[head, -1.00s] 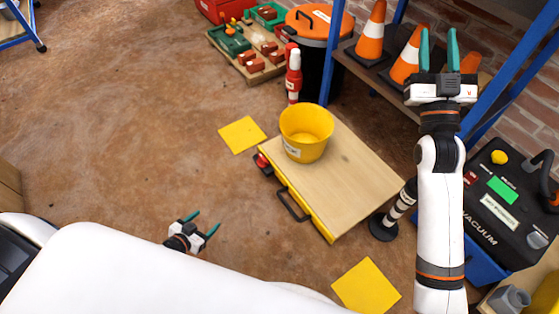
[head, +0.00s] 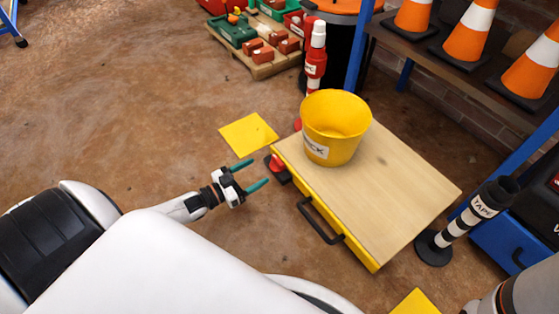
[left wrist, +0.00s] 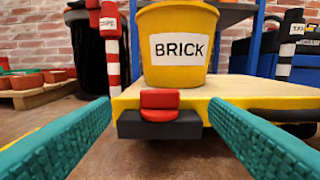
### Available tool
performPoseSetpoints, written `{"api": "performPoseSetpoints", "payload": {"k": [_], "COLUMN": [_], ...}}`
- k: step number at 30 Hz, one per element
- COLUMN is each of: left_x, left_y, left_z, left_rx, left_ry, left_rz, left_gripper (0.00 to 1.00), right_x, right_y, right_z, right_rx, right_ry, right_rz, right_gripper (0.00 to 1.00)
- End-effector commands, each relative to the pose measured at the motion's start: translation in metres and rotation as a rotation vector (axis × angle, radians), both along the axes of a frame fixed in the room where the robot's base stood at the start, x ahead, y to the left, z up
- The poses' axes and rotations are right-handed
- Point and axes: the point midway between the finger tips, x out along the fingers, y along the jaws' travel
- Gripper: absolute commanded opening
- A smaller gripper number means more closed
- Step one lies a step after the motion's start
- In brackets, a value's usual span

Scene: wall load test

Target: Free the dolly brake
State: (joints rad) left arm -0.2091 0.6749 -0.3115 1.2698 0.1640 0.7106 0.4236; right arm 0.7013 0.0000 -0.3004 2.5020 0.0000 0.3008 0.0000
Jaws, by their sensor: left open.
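The dolly (head: 395,195) has a wooden deck with a yellow edge and a black handle (head: 320,222) on its near side. A red brake pedal (head: 277,163) on a black block sits at its left corner. The pedal also shows in the left wrist view (left wrist: 160,99), centred ahead between my fingers. A yellow bucket (head: 335,128) labelled BRICK stands on the deck above it. My left gripper (head: 254,175) is open and empty, just left of the pedal and apart from it. My right gripper is out of view.
Yellow floor squares lie left of the dolly (head: 248,134) and in front of it (head: 415,303). A red-and-white post (head: 316,62) stands behind, and a black-and-white TAPE post (head: 466,222) at the right. Shelves with cones (head: 470,40) stand at the back right. Floor at left is clear.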

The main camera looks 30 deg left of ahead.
Motion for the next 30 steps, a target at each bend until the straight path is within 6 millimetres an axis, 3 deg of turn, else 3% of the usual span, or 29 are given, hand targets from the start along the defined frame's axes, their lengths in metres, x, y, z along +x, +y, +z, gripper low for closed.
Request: {"api": "performPoseSetpoints", "payload": {"k": [6,12,18,26,30], "left_x": [0.044,0.072,0.083,0.084,0.084], "left_y": [-0.018,-0.03,-0.034,-0.035,-0.035], "left_z": [-0.005,-0.004,-0.001,-0.001,-0.001], "left_rx": [-0.001,0.0,0.001,0.0,0.0], "left_ry": [-0.005,-0.002,0.0,0.001,0.001], "left_rz": [-0.001,0.0,0.001,0.001,0.001], "left_gripper": [0.69,0.69,0.69,0.69,0.48], "right_x": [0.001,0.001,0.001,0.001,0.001], "right_y": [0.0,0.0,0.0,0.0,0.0], "right_z": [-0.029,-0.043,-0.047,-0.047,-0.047], "right_rx": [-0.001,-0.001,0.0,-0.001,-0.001], "right_ry": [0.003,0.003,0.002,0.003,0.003], "right_rz": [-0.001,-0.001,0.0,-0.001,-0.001], "right_gripper": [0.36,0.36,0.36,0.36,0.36]}}
